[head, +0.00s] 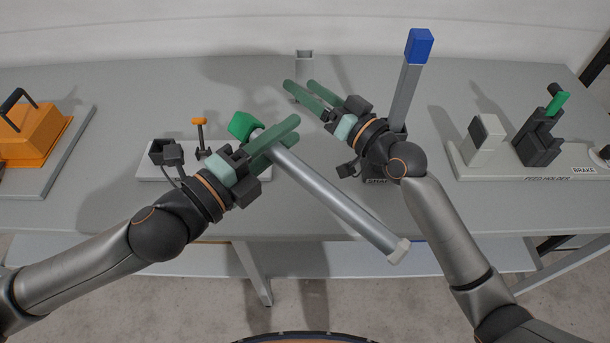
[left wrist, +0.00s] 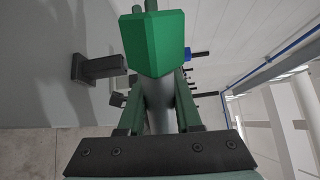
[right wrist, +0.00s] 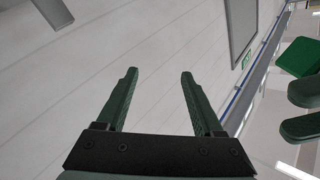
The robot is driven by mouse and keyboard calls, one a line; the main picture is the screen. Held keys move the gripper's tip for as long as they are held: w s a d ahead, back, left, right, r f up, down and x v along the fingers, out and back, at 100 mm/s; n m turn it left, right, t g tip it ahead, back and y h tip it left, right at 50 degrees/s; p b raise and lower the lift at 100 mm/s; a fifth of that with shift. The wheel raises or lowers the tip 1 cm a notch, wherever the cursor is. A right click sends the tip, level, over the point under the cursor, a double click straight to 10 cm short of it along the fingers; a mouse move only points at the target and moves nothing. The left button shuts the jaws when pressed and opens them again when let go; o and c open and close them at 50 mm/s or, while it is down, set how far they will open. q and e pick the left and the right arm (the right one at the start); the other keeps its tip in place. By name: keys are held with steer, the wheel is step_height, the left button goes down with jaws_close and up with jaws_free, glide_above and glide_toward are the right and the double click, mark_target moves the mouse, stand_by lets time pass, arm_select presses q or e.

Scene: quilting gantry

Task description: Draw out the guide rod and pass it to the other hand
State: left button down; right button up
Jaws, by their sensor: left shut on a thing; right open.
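The guide rod (head: 335,198) is a grey cylinder with a green block head (head: 241,125) and a pale end cap. My left gripper (head: 286,134) is shut on it just below the head. The rod is held in the air, slanting down to the right, its capped end beyond the table's front edge. In the left wrist view the green head (left wrist: 154,42) fills the upper middle. My right gripper (head: 302,93) is open and empty, above and right of the head, apart from the rod. The right wrist view shows its empty fingers (right wrist: 158,78) and the green head (right wrist: 298,57) at the right.
A grey upright bar with a blue top (head: 419,46) stands behind my right wrist. An orange housing (head: 32,135) is at far left. A small orange-topped knob (head: 199,122) stands behind my left wrist. A feed holder and brake unit (head: 541,140) are at right. The back middle table is mostly clear.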

steer(key=s+a+r+n+g+y, duration=0.1)
steer(key=s+a+r+g, duration=0.1)
steer(key=s+a+r, duration=0.5)
steer(key=s+a+r+n+g+y, duration=0.1)
steer(key=a+r+g, duration=0.3)
steer(key=r, duration=0.6)
steer(key=s+a+f+n+g+h, duration=0.1)
steer(key=s+a+n+g+h, duration=0.2)
steer(key=s, duration=0.5)
steer(key=s+a+f+n+g+h, duration=0.1)
steer(key=s+a+n+g, duration=0.2)
steer(key=s+a, duration=0.3)
steer(key=m+t+h, duration=0.2)
steer(key=h, duration=1.3)
glide_toward(340, 206)
steer(key=x, duration=0.9)
steer(key=shift+w+d+f, duration=0.1)
steer(key=shift+d+f, duration=0.05)
steer(key=shift+f, duration=0.1)
steer(key=shift+c, duration=0.4)
